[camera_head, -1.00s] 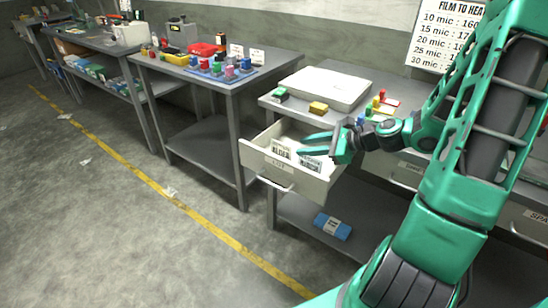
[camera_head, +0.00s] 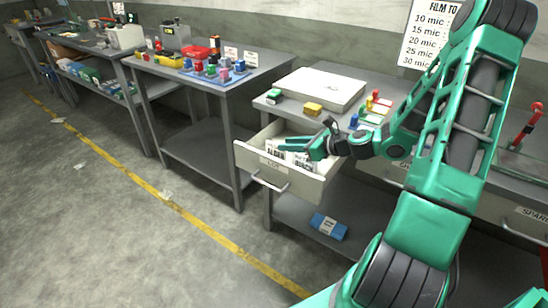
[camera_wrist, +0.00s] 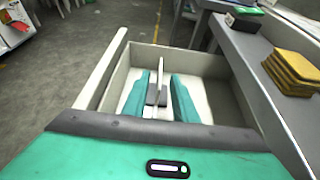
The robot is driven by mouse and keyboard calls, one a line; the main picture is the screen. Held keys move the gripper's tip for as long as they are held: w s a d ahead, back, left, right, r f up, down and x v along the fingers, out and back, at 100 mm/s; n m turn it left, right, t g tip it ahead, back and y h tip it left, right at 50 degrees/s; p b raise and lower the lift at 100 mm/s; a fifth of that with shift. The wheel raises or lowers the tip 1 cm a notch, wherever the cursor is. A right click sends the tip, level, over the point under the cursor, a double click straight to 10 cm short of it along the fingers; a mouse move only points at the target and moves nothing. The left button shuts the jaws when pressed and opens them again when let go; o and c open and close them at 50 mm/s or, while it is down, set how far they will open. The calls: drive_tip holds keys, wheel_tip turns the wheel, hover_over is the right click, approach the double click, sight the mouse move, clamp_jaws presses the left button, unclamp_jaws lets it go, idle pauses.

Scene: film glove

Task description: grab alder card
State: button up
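The alder card (camera_head: 275,150) is a small white card with black lettering, upright at the left in the open drawer (camera_head: 259,174). A second lettered white card (camera_head: 303,162) stands to its right. My gripper (camera_head: 288,144) is in the drawer with its fingertips pointing left, close to the alder card's right edge and above the second card. In the wrist view, the teal fingers (camera_wrist: 158,94) straddle a thin white card edge, with their dark pads very close on both sides. I cannot tell whether the pads press on it, nor which card it is.
The drawer walls surround my fingers closely. On the bench above are a white flat box (camera_head: 318,88), a yellow block (camera_head: 313,108) and a green-topped box (camera_head: 274,96). A blue pack (camera_head: 328,227) lies on the lower shelf. The floor at left is open.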

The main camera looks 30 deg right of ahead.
sight(276, 152)
drive_tip(key=x, duration=0.4)
drive_tip(key=shift+w+f, duration=0.1)
drive_tip(key=shift+w, duration=0.05)
clamp_jaws()
